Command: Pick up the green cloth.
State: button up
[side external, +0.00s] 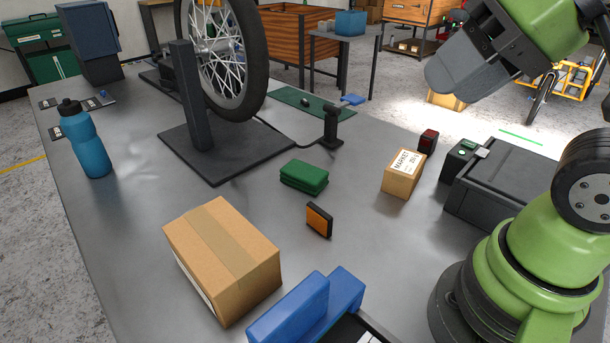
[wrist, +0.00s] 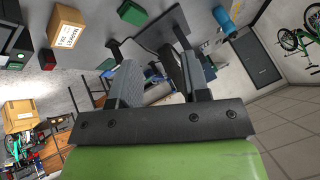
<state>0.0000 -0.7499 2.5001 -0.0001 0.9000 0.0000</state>
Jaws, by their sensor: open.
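The green cloth (side external: 304,177) is a small folded dark green pad lying flat on the grey workbench (side external: 140,150), near its middle. In the wrist view the cloth (wrist: 132,12) shows at the top edge, left of centre. My gripper (side external: 442,78) is high above the bench at the upper right of the side view, well away from the cloth. In the wrist view my gripper (wrist: 160,75) has its two grey fingers apart, with nothing held between them.
An orange reflector (side external: 319,220) and a large cardboard box (side external: 222,258) lie in front of the cloth. A wheel stand (side external: 225,152) rises behind it. A small carton (side external: 403,174) is to its right, a blue bottle (side external: 88,143) at far left. Bench around the cloth is bare.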

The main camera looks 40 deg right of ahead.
jog(key=shift+o, duration=0.2)
jog(key=o, duration=0.9)
jog(key=n+g, duration=0.2)
jog(key=n, duration=0.3)
send_over(296, 167)
jog(key=s+a, duration=0.1)
jog(key=s, duration=0.6)
notch_tip(296, 167, down, 13)
jog(key=shift+n+g+h, duration=0.4)
jog(key=shift+n+h, duration=0.1)
jog(key=shift+n, duration=0.2)
jog(key=d+x, duration=0.1)
jog(key=x, duration=0.7)
jog(key=d+x, duration=0.1)
jog(key=x, duration=0.4)
jog(key=shift+s+d+f, duration=0.15)
jog(key=shift+d+f, duration=0.05)
jog(key=shift+d, duration=0.15)
jog(key=shift+w+x, duration=0.1)
jog(key=shift+x, duration=1.4)
jog(key=shift+w+x, duration=0.15)
jog(key=shift+x, duration=1.4)
